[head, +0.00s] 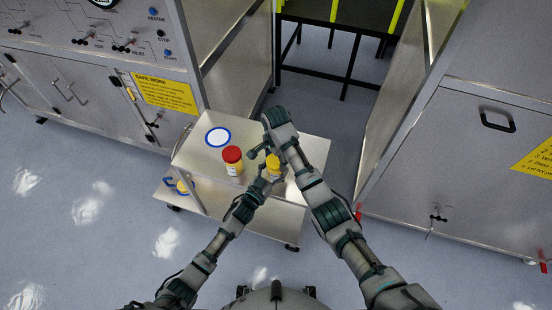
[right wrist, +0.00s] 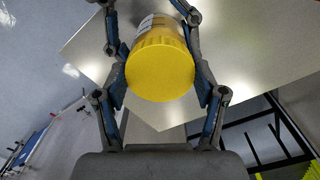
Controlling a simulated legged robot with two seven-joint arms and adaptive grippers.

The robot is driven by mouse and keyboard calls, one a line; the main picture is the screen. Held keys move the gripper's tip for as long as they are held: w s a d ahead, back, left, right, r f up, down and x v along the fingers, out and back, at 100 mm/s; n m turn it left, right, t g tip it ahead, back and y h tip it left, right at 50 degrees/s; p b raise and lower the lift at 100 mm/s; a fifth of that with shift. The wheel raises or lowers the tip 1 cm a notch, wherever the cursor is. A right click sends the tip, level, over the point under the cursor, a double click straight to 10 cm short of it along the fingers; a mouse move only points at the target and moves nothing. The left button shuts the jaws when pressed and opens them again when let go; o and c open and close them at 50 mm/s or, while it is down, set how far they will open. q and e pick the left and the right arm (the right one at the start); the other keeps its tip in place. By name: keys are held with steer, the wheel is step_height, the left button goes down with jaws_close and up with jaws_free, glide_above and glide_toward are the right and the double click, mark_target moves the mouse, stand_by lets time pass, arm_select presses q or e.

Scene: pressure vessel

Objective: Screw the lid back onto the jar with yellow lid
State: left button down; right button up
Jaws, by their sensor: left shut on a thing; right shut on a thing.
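The jar with the yellow lid (head: 273,172) is over the right part of the metal cart top, between my two grippers in the head view. In the right wrist view the yellow lid (right wrist: 160,70) faces the camera and sits at the end of the jar body (right wrist: 152,22). My right gripper (right wrist: 160,88) has its fingers on both sides of the lid and is shut on it. My left gripper (head: 266,177) reaches the jar from lower left and is shut on its body. Whether the lid sits fully on the threads cannot be told.
A jar with a red lid (head: 232,160) stands just left of my left gripper on the cart (head: 200,158). A white disc with a blue rim (head: 218,137) lies behind it. Steel cabinets stand at left (head: 90,100) and right (head: 470,170).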

arm_select(q)
steer(key=shift+s+d, duration=0.15)
steer(key=shift+d, duration=0.05)
arm_select(e)
steer(key=m, duration=0.5)
steer(key=shift+a, duration=0.2)
steer(key=o, duration=0.7)
steer(key=shift+w, duration=0.1)
arm_select(q)
steer(key=shift+a, duration=0.1)
arm_select(e)
steer(key=shift+o, duration=0.9)
steer(key=shift+d+r, duration=0.1)
steer(key=shift+r, duration=0.05)
steer(key=shift+r, duration=2.15)
steer(key=shift+o, duration=0.3)
